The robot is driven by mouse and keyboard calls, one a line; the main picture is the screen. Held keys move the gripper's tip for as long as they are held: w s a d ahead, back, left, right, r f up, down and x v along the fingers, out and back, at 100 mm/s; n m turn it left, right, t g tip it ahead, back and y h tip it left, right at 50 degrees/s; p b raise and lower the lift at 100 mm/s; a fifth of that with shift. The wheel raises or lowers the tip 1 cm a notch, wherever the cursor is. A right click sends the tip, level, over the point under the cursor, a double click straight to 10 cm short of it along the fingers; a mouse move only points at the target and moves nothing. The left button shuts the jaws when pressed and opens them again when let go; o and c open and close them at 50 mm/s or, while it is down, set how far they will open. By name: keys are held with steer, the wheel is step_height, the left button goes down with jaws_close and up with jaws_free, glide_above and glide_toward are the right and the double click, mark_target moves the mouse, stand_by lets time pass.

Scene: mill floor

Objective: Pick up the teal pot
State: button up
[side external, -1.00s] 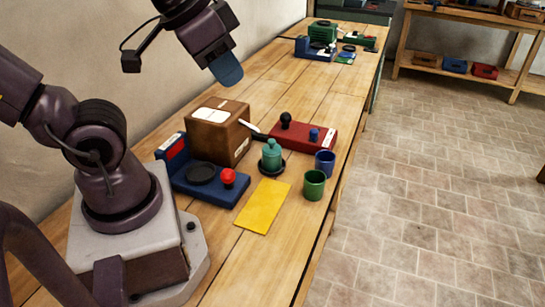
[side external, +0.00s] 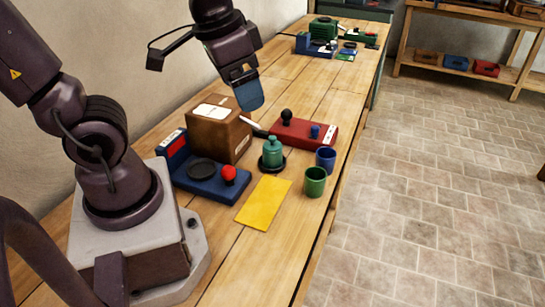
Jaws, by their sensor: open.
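The teal pot (side external: 272,154) stands upright on a small dark round base on the wooden bench, between the brown box and the two cups. It has a rounded body and a knob on top. My gripper (side external: 250,96) is above the bench, higher than the pot and a little behind and left of it in the picture, apart from it. Its bluish fingers point down, and nothing shows between them. The gap between the fingers is hard to make out from this side.
The brown box (side external: 212,138) stands close left of the pot. A red panel (side external: 303,133) with knobs lies behind it. A blue device (side external: 218,188) with a red button, a yellow sheet (side external: 264,203), a green cup (side external: 315,182) and a blue cup (side external: 326,160) are nearby. The bench's far middle is clear.

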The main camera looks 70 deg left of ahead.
steer(key=w+a+f+m+g+y, duration=0.25)
steer(key=w+a+f+m, duration=0.2)
steer(key=f, duration=0.25)
steer(key=m+y, duration=0.2)
steer(key=m, duration=1.2)
glide_toward(274, 139)
steer(key=shift+g, duration=0.35)
steer(key=x, duration=0.7)
steer(key=shift+w+d, duration=0.3)
steer(key=shift+h, duration=0.25)
steer(key=shift+a+x, duration=0.15)
steer(key=shift+x, duration=1.25)
steer(key=shift+a+x, duration=0.2)
steer(key=shift+x, duration=1.2)
steer(key=shift+r, duration=0.15)
steer(key=shift+c, duration=0.3)
steer(key=c, duration=1.2)
